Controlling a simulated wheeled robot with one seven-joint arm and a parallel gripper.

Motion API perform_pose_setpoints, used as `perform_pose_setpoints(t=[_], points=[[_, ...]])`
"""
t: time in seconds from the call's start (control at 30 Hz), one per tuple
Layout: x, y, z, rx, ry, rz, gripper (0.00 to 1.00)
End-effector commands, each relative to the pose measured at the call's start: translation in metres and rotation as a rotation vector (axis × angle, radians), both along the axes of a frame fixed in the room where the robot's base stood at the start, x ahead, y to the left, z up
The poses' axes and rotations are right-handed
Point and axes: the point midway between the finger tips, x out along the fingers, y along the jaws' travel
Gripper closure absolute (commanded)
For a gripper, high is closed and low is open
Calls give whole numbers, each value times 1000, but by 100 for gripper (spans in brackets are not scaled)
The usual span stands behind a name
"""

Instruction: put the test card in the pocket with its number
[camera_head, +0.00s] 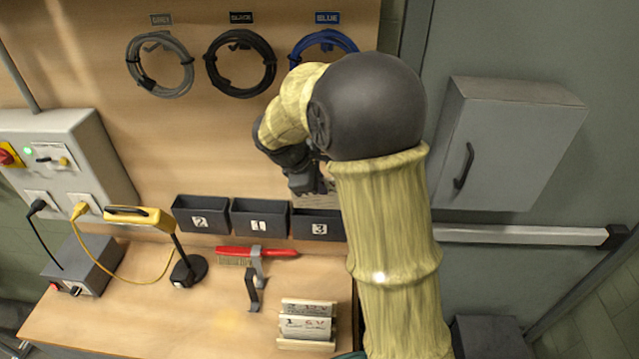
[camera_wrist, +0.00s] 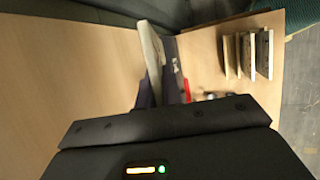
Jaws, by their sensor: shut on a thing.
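My gripper (camera_head: 308,186) is shut on a pale test card, high in front of the back board and above the right pocket in the head view. In the wrist view the test card (camera_wrist: 152,58) shows edge-on between the dark fingers (camera_wrist: 158,95); its number cannot be read. Three dark pockets hang in a row: pocket 2 (camera_head: 187,217) at left, pocket 1 (camera_head: 245,217) in the middle, pocket 3 (camera_head: 302,224) at right, partly hidden by my arm. In the wrist view, a dark pocket with a white label (camera_wrist: 171,50) lies just beside the card.
A card rack (camera_head: 305,345) with several cards, the front one marked 1, stands at the bench's front right. A red brush (camera_head: 235,251) lies on a stand below the pockets. A yellow lamp (camera_head: 140,216) stands left. Cable coils (camera_head: 240,62) hang above. The bench's front middle is clear.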

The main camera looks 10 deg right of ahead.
Motion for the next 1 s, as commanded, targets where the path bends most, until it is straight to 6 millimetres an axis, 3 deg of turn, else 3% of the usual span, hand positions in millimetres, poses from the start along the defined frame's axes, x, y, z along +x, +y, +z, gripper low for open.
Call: perform_pose_setpoints(t=[1.0], points=[[21, -6, -64, 1, 1, 2, 100]])
